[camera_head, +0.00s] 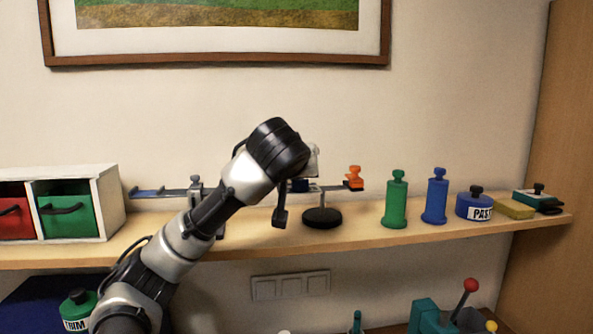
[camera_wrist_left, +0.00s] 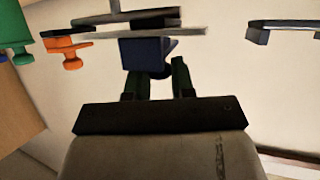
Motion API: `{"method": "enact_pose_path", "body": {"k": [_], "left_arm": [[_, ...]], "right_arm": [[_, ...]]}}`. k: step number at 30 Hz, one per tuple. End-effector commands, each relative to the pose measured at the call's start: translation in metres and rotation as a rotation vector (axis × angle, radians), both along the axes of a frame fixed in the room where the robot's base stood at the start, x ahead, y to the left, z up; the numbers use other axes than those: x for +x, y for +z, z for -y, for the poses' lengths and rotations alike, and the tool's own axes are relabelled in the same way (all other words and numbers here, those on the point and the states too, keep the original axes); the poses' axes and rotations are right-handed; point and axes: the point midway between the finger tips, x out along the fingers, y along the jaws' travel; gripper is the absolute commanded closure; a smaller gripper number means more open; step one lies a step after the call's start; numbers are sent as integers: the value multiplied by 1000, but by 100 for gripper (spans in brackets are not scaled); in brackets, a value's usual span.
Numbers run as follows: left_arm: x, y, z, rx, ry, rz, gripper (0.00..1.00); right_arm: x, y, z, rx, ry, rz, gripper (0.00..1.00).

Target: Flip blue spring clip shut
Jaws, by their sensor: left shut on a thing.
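The blue spring clip (camera_wrist_left: 145,54) sits on a thin grey bar (camera_wrist_left: 140,32) in the left wrist view. In the head view only a small dark blue part of the clip (camera_head: 299,186) shows beside my arm. My left gripper (camera_wrist_left: 158,72) has its two dark fingers at the clip and is shut on it. In the head view my left arm hides most of the gripper and clip. Whether the clip's flap is up or down I cannot tell. My right gripper is in neither view.
Green (camera_head: 396,200) and blue (camera_head: 436,197) bottles stand right on the shelf. A white drawer unit (camera_head: 112,205) stands left. The wall is behind.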

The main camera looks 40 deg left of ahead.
Motion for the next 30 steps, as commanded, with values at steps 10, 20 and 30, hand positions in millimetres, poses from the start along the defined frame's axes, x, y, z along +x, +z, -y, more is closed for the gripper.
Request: {"method": "enact_pose_path", "body": {"k": [10, 20, 30], "left_arm": [[1, -5, 2, -1, -2, -15, 100], [1, -4, 0, -1, 1, -12, 50], [-16, 4, 12, 0, -4, -2, 50]], "right_arm": [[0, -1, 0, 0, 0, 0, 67], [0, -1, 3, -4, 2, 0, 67], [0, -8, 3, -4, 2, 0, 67]]}}
